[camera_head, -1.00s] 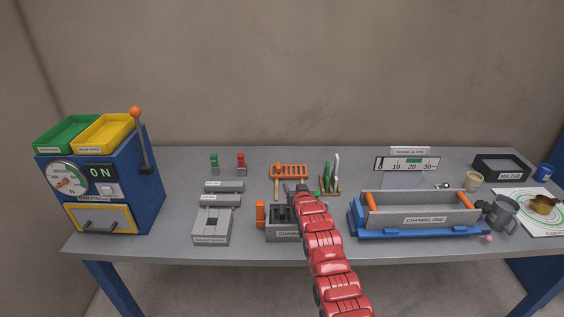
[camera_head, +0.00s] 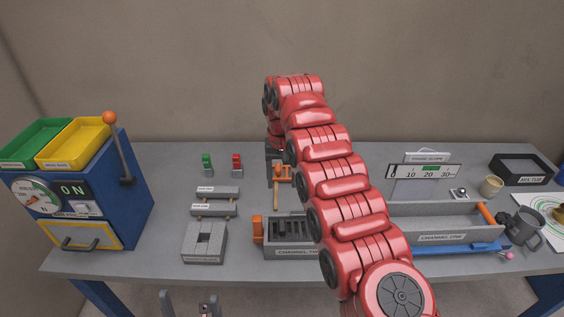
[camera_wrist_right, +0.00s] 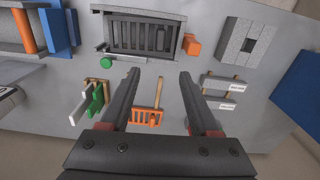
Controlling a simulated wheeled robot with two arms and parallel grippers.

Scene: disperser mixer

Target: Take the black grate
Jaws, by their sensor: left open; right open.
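The black grate (camera_head: 292,229) sits inside the grey channel box labelled CHANNEL TWO, in the front middle of the table; its bars also show in the wrist view (camera_wrist_right: 142,36). My right gripper (camera_head: 275,152) is behind the box, above the orange rake-like tool; my arm partly hides it in the head view. In the wrist view my right gripper (camera_wrist_right: 158,76) is open and empty, its fingers pointing toward the box and apart from the grate. My left gripper (camera_head: 190,304) is open and empty at the bottom edge, in front of the table.
The orange rake-like tool (camera_wrist_right: 146,117) lies beneath my right fingers. An orange block (camera_head: 257,229) is at the box's left end. Grey blocks (camera_head: 205,242) lie to the left. The CHANNEL ONE trough (camera_head: 445,226) stands to the right, partly behind my arm.

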